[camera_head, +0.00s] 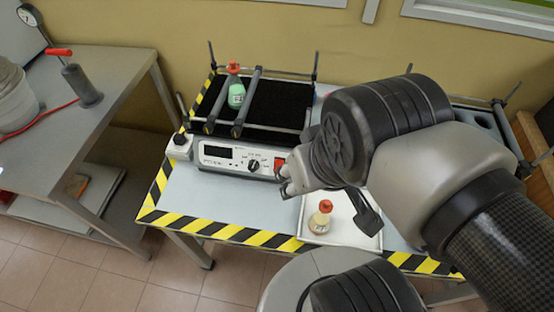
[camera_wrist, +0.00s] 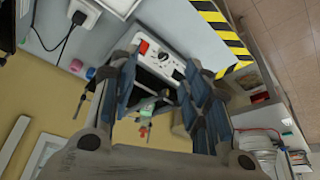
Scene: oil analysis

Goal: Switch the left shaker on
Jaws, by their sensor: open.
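The left shaker (camera_head: 215,150) stands on the striped table, with a black platform, a display, a knob (camera_head: 254,165) and a red switch (camera_head: 280,164) at the right end of its front panel. My gripper (camera_head: 286,182) is just in front of that right end, close to the switch; contact cannot be told. In the wrist view, the open fingers (camera_wrist: 161,65) spread with the shaker's panel (camera_wrist: 167,58) beyond them. The red switch (camera_wrist: 144,46) shows near the left finger, uncovered. Whether the switch is lit cannot be told.
A green bottle (camera_head: 237,93) with a red cap stands on the shaker between bars. A yellowish bottle (camera_head: 320,219) stands on a white tray (camera_head: 350,236) right of my gripper. My arm hides much of the right shaker (camera_head: 481,117). A grey side table (camera_head: 100,70) is at left.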

